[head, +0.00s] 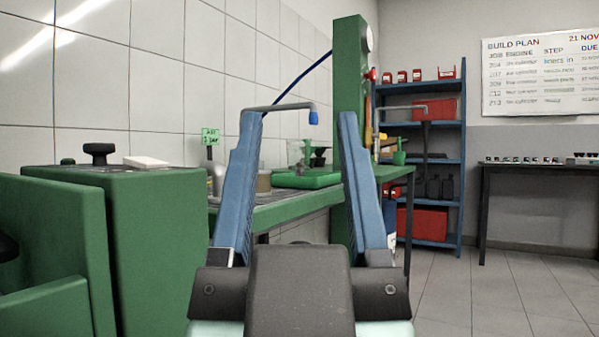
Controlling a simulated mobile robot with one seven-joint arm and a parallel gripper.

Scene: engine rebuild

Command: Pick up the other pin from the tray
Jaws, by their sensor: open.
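My gripper (300,115) is in the middle of the head view, with two blue fingers pointing up and away. The fingers are wide apart and I see nothing held between them. A green tray (306,181) sits on the green bench and shows in the gap between the fingers, beyond them. A clear vessel and a dark knobbed thing show at the tray. I cannot make out any pin; the tray's inside is mostly hidden at this low angle.
A green cabinet (158,230) with a black knob stands close on the left. A green post (350,60) rises behind the right finger. A blue shelf (448,160) with red bins stands further back. The floor (480,300) at right is clear.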

